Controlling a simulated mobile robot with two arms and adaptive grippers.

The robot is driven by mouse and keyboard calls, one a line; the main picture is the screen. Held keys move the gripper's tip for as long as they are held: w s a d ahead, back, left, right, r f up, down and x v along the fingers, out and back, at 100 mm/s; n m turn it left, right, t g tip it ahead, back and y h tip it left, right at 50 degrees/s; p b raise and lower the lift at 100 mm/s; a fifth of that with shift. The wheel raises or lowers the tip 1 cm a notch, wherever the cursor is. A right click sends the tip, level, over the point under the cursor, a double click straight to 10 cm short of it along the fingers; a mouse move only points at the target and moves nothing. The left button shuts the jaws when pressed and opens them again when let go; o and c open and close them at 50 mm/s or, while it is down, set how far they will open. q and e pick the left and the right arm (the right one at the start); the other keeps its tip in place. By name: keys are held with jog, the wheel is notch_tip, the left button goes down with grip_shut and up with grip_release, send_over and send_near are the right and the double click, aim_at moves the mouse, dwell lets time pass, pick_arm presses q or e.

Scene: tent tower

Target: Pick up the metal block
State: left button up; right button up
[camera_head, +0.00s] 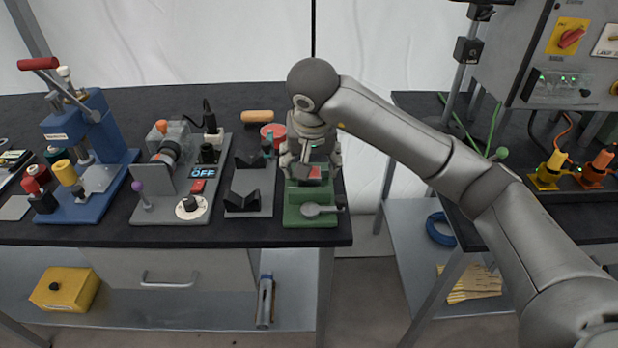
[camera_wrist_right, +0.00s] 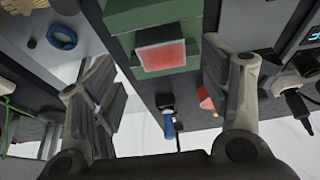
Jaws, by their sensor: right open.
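A small block (camera_head: 314,173) with a reddish face and grey edges, which looks like the metal block, sits in the green fixture (camera_head: 309,214) near the right end of the dark bench. In the right wrist view the block (camera_wrist_right: 163,55) shows its reddish face, with the green fixture (camera_wrist_right: 150,20) around and above it. My right gripper (camera_head: 311,160) points down over the fixture. Its fingers are spread, seen at either side in the right wrist view (camera_wrist_right: 163,90), with the block between them in the picture and nothing gripped. Whether a finger touches it I cannot tell. My left gripper is out of view.
A grey plate with dark V-blocks (camera_head: 249,197) stands left of the fixture. A motor rig with an OFF display (camera_head: 203,173) and a blue press (camera_head: 85,160) stand further left. A red round item (camera_head: 273,131) lies behind. A gap separates the second bench (camera_head: 415,110) at right.

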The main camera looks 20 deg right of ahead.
aim_at(309, 180)
jog(key=x, duration=0.3)
jog(key=shift+w+a+f, duration=0.1)
jog(key=shift+w+f, duration=0.05)
jog(key=shift+f, duration=0.15)
jog(key=c, duration=1.1)
jog(key=shift+c, duration=1.3)
jog(key=shift+r, duration=0.15)
